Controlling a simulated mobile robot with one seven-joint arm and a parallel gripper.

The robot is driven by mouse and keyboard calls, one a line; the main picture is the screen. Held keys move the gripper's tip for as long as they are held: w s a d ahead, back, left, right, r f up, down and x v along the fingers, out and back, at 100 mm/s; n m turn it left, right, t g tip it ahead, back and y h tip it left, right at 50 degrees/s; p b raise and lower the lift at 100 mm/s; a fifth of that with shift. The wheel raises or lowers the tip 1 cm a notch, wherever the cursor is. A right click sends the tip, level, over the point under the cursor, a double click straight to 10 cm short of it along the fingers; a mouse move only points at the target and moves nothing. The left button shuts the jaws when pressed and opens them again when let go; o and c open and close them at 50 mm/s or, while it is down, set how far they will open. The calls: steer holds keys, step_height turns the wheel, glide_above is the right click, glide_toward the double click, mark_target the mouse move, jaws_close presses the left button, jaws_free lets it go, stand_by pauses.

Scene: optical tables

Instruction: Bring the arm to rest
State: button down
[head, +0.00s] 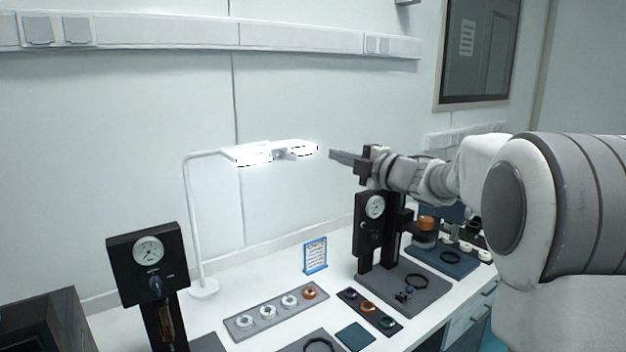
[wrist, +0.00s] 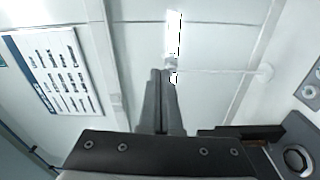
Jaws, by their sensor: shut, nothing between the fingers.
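My gripper (head: 336,156) is raised above the table in the head view, pointing left. Its tip is a short way right of the white lamp head and above the right-hand gauge stand. In the wrist view my gripper (wrist: 160,75) shows its two dark fingers close together with nothing between them. My arm reaches in from the right side of the head view.
A white desk lamp (head: 193,230) stands near the wall. Black gauge stands (head: 148,262) (head: 372,225) rise left and right. A grey tray (head: 277,312) with ring parts and a blue-framed card (head: 315,256) are on the white table. The air above the table's middle is free.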

steer(key=s+d+m+h, duration=0.5)
steer(key=s+m+h, duration=0.1)
steer(key=s+m, duration=0.2)
steer(key=s+d+m+h, duration=0.5)
steer(key=s+m+h, duration=0.2)
steer(key=s+m, duration=0.1)
steer(key=s+a+f+m+g, duration=0.1)
steer(key=s+f+m+g, duration=0.1)
steer(key=s+f, duration=0.3)
steer(key=s+a+f+m+g+y, duration=0.1)
steer(key=s+f, duration=0.5)
steer(key=s, duration=0.6)
steer(key=s+a+f+m+g+y, duration=0.1)
steer(key=s+a+f+m+g, duration=0.1)
steer(key=s+f+m+g, duration=0.3)
steer(key=s+f+g, duration=0.1)
steer(key=s, duration=0.2)
steer(key=shift+s+a, duration=0.25)
steer(key=shift+s, duration=0.1)
steer(key=shift+a, duration=0.1)
